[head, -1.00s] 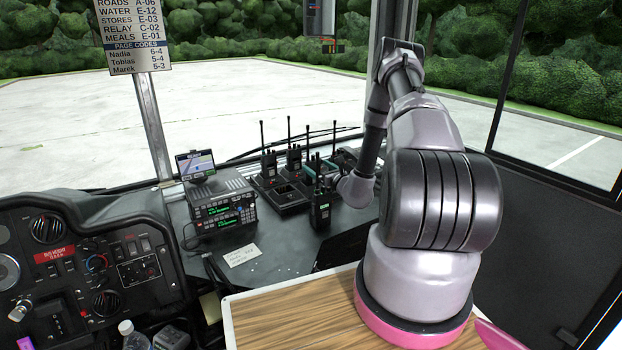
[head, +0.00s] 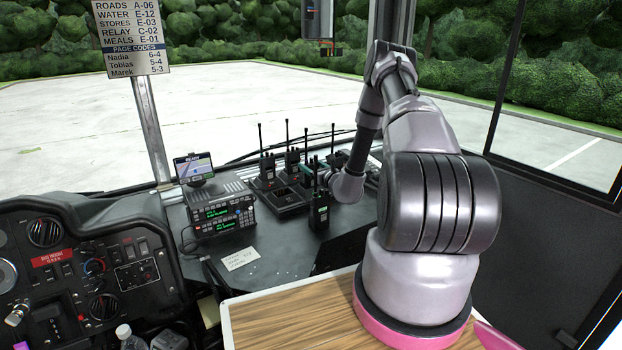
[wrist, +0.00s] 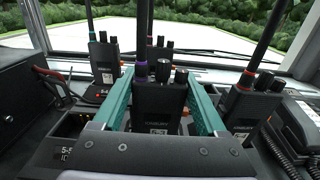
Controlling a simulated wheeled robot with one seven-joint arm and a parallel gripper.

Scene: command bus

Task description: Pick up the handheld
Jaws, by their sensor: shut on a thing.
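In the wrist view, a black handheld (wrist: 158,104) with a purple ring at its antenna base and a pale label stands upright between the two teal fingers of my gripper (wrist: 163,90). The fingers are shut on its sides. In the head view my gripper (head: 305,170) is small and partly hidden among the radios on the dash. The held handheld cannot be told apart clearly there. A black handheld with a small green screen (head: 319,211) stands upright in front of my wrist in that view.
Other handhelds stand close by, one at the left (wrist: 104,58) and one with a red ring at the right (wrist: 251,102). A black charger dock (head: 287,199) and a radio unit with green displays (head: 222,214) sit left. A note (head: 240,258) lies on the dash.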

